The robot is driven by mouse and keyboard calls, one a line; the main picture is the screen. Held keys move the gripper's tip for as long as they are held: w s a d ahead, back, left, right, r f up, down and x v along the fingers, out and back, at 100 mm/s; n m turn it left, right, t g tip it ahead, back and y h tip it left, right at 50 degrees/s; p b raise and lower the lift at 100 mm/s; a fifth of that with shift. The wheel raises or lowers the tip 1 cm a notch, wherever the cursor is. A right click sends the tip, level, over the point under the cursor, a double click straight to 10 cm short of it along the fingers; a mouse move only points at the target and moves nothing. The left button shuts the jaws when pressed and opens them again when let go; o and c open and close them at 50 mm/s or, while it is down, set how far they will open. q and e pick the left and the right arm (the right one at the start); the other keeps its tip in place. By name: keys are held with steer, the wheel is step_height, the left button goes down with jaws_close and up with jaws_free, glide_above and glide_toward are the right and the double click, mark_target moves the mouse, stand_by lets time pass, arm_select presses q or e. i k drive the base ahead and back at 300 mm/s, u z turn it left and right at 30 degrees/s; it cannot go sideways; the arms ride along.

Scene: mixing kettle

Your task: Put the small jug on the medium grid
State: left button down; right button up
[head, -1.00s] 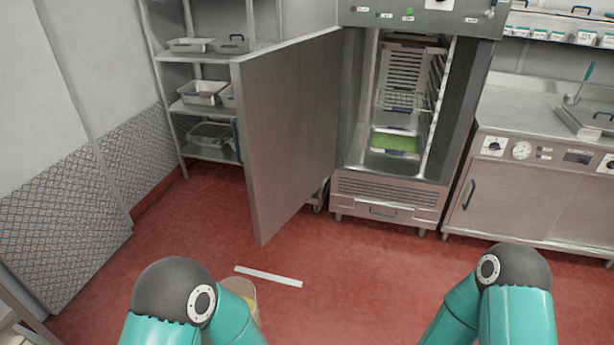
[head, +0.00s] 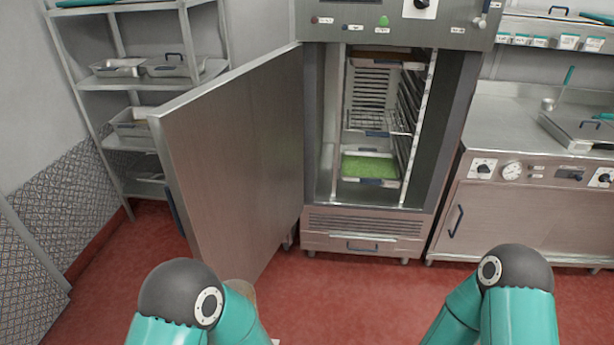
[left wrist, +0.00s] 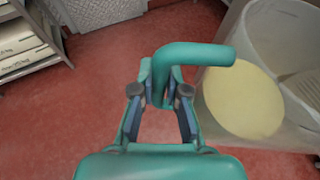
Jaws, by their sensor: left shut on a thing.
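The small jug (left wrist: 285,75) is a clear vessel with a pale yellow round content, at the right of the left wrist view. My left gripper (left wrist: 160,98) is shut on its teal bent handle (left wrist: 195,53). In the head view only a sliver of the jug (head: 243,291) shows beside my left forearm. The open steel cabinet holds several levels; a wire grid (head: 385,121), likely the medium grid, sits at mid height inside, above a tray with green content (head: 369,167). The jug is well in front of and below it. My right gripper is out of view.
The open cabinet door (head: 235,165) stands to the left of the opening, near my left arm. A shelf rack (head: 118,98) with pans is behind it. A steel counter (head: 520,200) stands at the right. Red floor (head: 350,290) is clear before the cabinet.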

mark_target(371, 124)
steer(key=z, duration=0.15)
steer(key=i, duration=1.05)
steer(key=z, duration=0.45)
steer(key=i, duration=1.2)
steer(key=z, duration=0.35)
